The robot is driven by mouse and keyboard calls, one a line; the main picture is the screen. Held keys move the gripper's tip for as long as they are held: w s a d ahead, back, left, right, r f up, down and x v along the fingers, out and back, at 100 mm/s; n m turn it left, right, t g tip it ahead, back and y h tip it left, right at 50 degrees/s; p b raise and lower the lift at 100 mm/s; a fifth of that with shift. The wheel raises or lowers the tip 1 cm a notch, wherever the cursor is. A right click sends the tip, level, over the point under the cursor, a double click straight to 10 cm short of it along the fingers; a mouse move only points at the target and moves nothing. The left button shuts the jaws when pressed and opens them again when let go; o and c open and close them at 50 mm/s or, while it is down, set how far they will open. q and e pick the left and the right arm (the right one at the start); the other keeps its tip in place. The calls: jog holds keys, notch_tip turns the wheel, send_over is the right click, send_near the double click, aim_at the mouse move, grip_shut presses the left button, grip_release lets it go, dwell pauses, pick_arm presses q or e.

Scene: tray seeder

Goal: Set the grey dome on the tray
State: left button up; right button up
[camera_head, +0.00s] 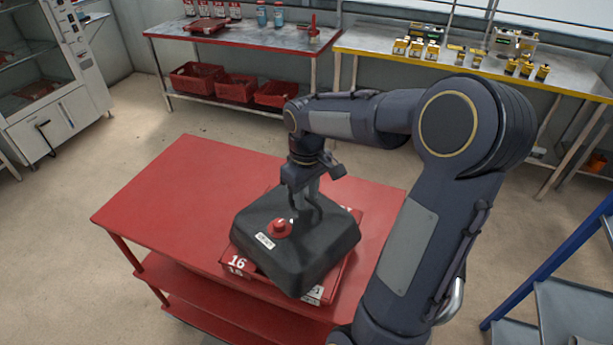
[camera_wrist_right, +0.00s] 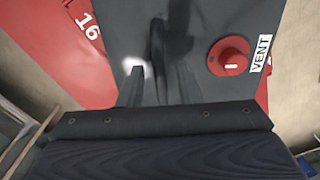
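The grey dome (camera_head: 318,247) is a dark, box-like cover with sloping sides, a red knob (camera_head: 280,229), a white VENT label and a bar handle on top. It is over the red tray (camera_head: 237,264) marked 16, turned at an angle to it, so tray corners show around it. I cannot tell whether it rests fully on the tray. My right gripper (camera_head: 309,204) points down at the handle. In the right wrist view its fingers (camera_wrist_right: 159,85) are apart on either side of the dark handle (camera_wrist_right: 157,45), with gaps visible. My left gripper is out of view.
The tray is on a red cart (camera_head: 190,185) with lower shelves; its left and back top is clear. A blue-framed rack (camera_head: 560,265) stands at right.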

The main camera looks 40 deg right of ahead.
notch_tip(320, 180, up, 11)
jog(key=s+a+f+m+t+y, duration=0.1)
jog(key=s+a+f+t, duration=0.1)
jog(key=s+a, duration=0.5)
jog(key=s+a+f+m+t+y, duration=0.1)
jog(key=s+a+f+t+y, duration=0.1)
jog(key=s+a, duration=0.6)
notch_tip(320, 180, down, 2)
jog(key=shift+a+f+m+t+y, duration=0.3)
jog(key=shift+a+m+t, duration=0.1)
jog(key=shift+t, duration=0.4)
jog(key=shift+s+d, duration=0.1)
jog(key=shift+s, duration=0.05)
